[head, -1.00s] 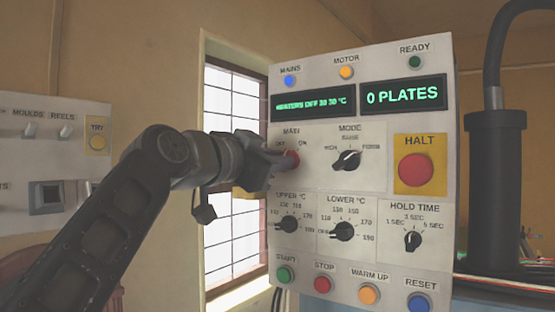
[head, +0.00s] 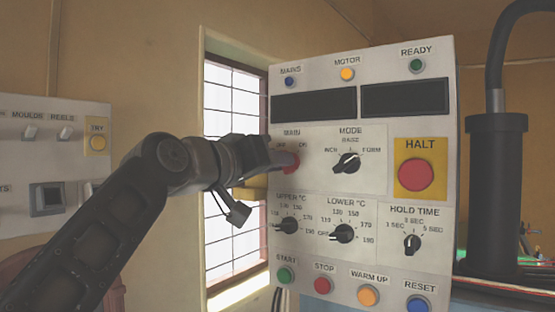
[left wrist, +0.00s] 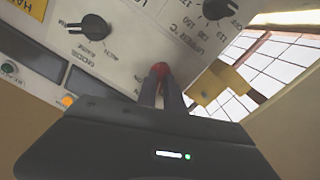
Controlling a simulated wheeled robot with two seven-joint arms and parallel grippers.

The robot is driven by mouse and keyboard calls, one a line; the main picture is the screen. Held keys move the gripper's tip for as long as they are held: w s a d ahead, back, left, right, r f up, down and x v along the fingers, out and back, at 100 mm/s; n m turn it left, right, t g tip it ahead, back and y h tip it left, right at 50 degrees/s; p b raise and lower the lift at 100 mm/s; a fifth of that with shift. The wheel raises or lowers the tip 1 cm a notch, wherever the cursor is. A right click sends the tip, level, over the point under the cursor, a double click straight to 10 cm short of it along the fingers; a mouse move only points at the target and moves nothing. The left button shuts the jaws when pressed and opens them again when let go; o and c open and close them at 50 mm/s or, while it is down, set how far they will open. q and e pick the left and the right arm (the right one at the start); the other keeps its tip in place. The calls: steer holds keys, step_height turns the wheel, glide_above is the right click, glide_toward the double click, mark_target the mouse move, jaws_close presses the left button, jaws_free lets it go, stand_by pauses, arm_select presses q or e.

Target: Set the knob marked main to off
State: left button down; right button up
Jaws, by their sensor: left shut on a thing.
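The red MAIN knob (head: 291,162) is on the upper left of the grey control panel (head: 325,188), under its OFF and ON marks. My left gripper (head: 282,161) is shut on this knob and partly hides it. In the left wrist view the red knob (left wrist: 160,69) shows between the fingertips (left wrist: 161,80). Which mark the knob points at is hidden. Both panel displays (head: 314,106) are dark, and the MAINS lamp (head: 289,82) looks dim. My right gripper is not in view.
The MODE knob (head: 347,163), UPPER °C knob (head: 289,225) and red HALT button (head: 416,173) sit close by on the panel. A yellow block (left wrist: 217,85) is beside the panel's edge near the gripper. A window (head: 232,170) is behind.

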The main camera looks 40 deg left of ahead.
arm_select(q)
steer(key=shift+n, duration=1.1)
steer(key=c, duration=1.5)
jaws_free()
steer(key=shift+o, duration=0.2)
steer(key=s+b, duration=0.2)
steer(key=s, duration=0.5)
steer(key=shift+s, duration=0.4)
